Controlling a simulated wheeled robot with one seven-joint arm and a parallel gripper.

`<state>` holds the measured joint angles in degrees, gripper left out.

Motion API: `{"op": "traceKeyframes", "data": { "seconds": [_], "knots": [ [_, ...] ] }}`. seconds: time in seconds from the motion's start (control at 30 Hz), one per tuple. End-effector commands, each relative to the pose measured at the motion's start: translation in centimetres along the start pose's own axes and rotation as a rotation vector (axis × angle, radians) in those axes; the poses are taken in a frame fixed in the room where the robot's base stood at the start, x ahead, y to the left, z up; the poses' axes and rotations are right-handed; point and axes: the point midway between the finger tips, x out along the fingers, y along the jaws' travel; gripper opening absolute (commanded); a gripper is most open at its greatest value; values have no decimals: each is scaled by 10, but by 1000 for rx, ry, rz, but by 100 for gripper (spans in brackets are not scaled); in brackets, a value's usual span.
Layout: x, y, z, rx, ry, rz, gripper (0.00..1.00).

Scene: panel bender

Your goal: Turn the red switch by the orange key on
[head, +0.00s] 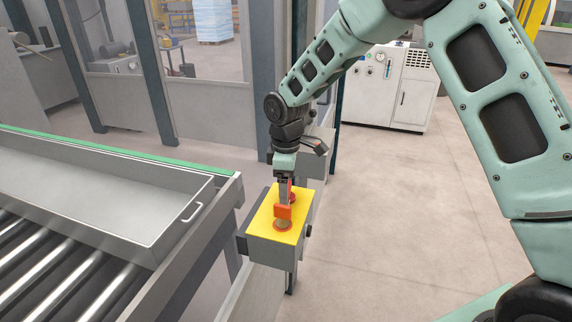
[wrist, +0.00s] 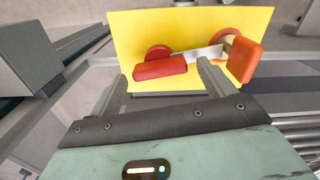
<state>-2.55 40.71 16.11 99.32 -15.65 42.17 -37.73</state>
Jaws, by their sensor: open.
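A yellow-topped control box (head: 299,222) stands beside the conveyor in the head view; its yellow face (wrist: 190,24) fills the top of the wrist view. The red switch (wrist: 160,68) has a bar handle on a round base, lying nearly level in the wrist view. In the head view the red switch (head: 293,197) is partly hidden by my gripper. The orange key (head: 283,211) is nearer the camera; the orange key (wrist: 245,60) shows to the right in the wrist view. My gripper (wrist: 162,68) is open, fingertips either side of the red handle; contact is unclear. My gripper (head: 284,190) points down.
A pale metallic strip (wrist: 205,53) lies between switch and key. A roller conveyor (head: 45,265) with a grey metal tray (head: 100,190) stands left of the box. Grey posts and panels (head: 205,105) stand behind. The floor (head: 400,205) to the right is clear.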

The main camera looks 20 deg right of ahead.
Motion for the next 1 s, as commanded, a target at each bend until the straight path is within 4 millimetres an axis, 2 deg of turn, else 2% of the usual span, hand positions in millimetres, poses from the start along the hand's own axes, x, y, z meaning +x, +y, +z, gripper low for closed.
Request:
{"op": "traceKeyframes", "data": {
  "seconds": [0.17,0.5,0.7,0.83,1.0],
  "knots": [
    [-24,1,0,1,3,5,82],
    [-104,1,-1,1,5,7,82],
    [-144,0,0,0,4,4,82],
    [-161,1,0,0,4,4,82],
    [-170,0,0,-1,2,2,82]
  ]
}}
